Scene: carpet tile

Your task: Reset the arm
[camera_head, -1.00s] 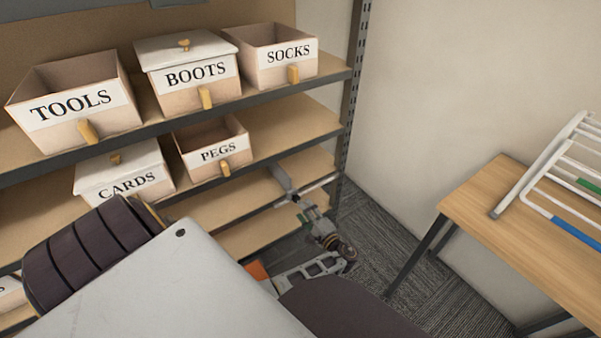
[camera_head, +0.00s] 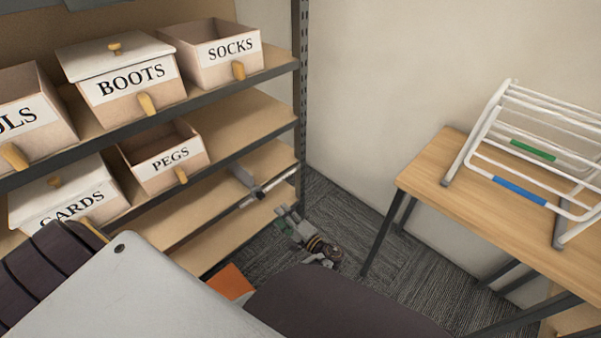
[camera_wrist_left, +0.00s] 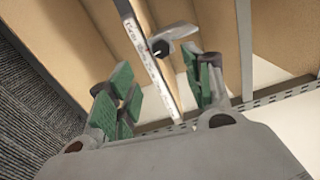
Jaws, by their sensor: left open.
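My left gripper (camera_head: 287,220) is low in the middle of the head view, in front of the shelf's right end. In the left wrist view (camera_wrist_left: 160,95) its two green-padded fingers stand apart. A grey metal tool with a long marked bar (camera_wrist_left: 150,65), like a caliper, shows between and beyond the fingers. I see no finger closed on it. In the head view the tool (camera_head: 268,188) lies at the edge of a lower shelf, up and left of the gripper. My right gripper is not in view.
Shelves hold open and lidded boxes marked BOOTS (camera_head: 128,82), SOCKS (camera_head: 225,60), PEGS (camera_head: 165,165) and CARDS (camera_head: 65,205). A shelf post (camera_head: 299,90) stands close by. A wooden table (camera_head: 450,195) with a white rack (camera_head: 480,135) is at right. Carpet (camera_head: 345,215) lies between.

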